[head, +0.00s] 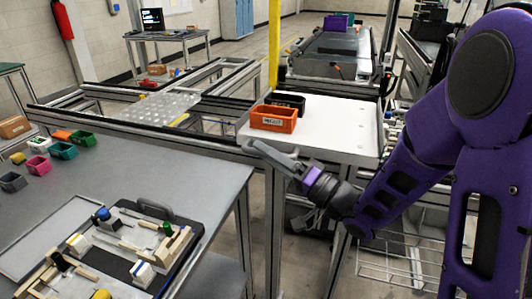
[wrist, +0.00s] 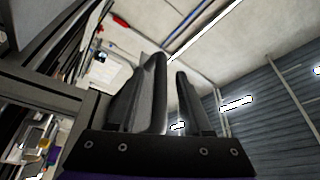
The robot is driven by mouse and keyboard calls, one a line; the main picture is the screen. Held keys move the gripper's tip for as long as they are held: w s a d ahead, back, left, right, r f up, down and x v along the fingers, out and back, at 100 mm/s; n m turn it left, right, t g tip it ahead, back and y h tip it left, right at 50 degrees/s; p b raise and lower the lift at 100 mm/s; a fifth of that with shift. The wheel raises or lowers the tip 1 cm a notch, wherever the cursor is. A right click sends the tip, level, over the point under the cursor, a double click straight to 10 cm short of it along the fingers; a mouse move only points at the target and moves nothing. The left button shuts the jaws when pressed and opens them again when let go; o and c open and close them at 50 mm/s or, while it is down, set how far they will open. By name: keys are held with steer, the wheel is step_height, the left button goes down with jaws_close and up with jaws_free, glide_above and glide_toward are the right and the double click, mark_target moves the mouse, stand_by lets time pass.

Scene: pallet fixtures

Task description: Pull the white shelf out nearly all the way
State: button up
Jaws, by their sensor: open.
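The white shelf (head: 345,128) is a flat, pale tray with a low rim, right of centre in the head view. An orange bin (head: 273,117) and a black bin (head: 286,101) stand on its left part. My gripper (head: 262,152) is at the shelf's near left corner, with its fingers pointing left along the front edge. Its two fingers show apart with a gap between them in the wrist view (wrist: 170,68), and nothing shows between them. I cannot tell whether a finger touches the shelf edge.
A grey table (head: 190,165) at the left carries small coloured bins and a work tray (head: 178,268) with wooden parts. A metal frame (head: 150,125) adjoins the shelf's left side. A wire rack (head: 400,265) stands low under my arm. A yellow post (head: 274,45) rises behind the shelf.

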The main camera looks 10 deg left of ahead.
steer(key=shift+w+a, duration=0.1)
steer(key=shift+a, duration=0.2)
jaws_close()
stand_by(1.3)
